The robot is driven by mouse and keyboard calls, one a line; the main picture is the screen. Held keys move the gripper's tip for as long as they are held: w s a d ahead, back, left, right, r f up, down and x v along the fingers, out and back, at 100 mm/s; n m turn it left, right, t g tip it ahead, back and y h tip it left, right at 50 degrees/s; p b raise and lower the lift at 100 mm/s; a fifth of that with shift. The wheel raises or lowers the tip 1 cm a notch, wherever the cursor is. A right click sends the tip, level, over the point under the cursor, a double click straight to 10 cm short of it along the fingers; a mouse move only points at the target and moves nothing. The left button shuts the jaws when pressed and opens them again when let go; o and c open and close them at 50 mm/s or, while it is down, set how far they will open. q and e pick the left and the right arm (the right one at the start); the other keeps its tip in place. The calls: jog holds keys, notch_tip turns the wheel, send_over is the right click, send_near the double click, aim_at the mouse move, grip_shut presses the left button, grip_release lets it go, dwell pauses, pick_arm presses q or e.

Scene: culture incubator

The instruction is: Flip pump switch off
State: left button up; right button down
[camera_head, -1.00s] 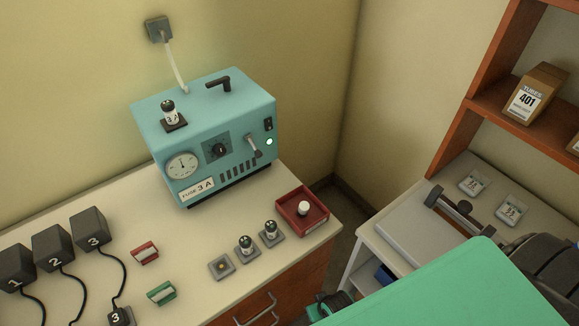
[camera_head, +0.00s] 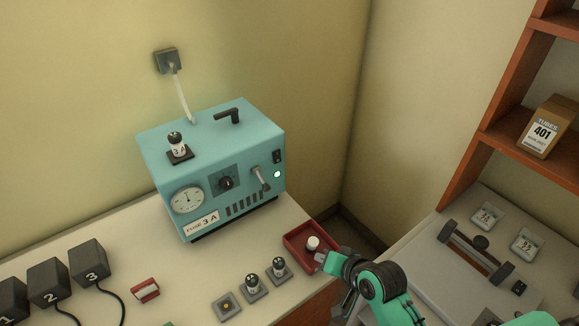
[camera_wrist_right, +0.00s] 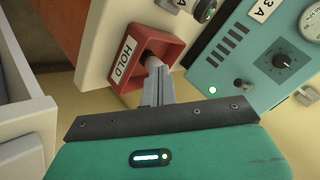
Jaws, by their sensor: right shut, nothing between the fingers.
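The teal pump box (camera_head: 215,160) stands on the counter with a gauge, a black knob and a lit green lamp (camera_head: 277,174). My right gripper (camera_head: 322,258) is shut and empty at the red tray, in front and right of the pump, apart from the switch. Its fingers (camera_wrist_right: 157,82) overlap the white round piece in view; contact is unclear. My left gripper is out of view.
The red tray (camera_head: 296,256), marked HOLD in the wrist view, holds a white round piece (camera_head: 313,243). Small fuse holders (camera_head: 253,286) stand left of it. Black numbered blocks (camera_head: 90,259) are at the left. A side bench and shelf stand right.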

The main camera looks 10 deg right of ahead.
jog(key=w+r+m+t+y, duration=0.2)
jog(key=w+r+m+t, duration=0.4)
jog(key=w+r, duration=0.5)
jog(key=shift+d+r+m, duration=0.45)
jog(key=shift+r+m, duration=0.45)
jog(key=shift+m, duration=0.3)
jog(key=p, duration=0.4)
send_near(278, 161)
jog(key=x, duration=0.5)
jog(key=shift+r, duration=0.25)
jog(key=shift+x, duration=0.95)
jog(key=shift+f, duration=0.15)
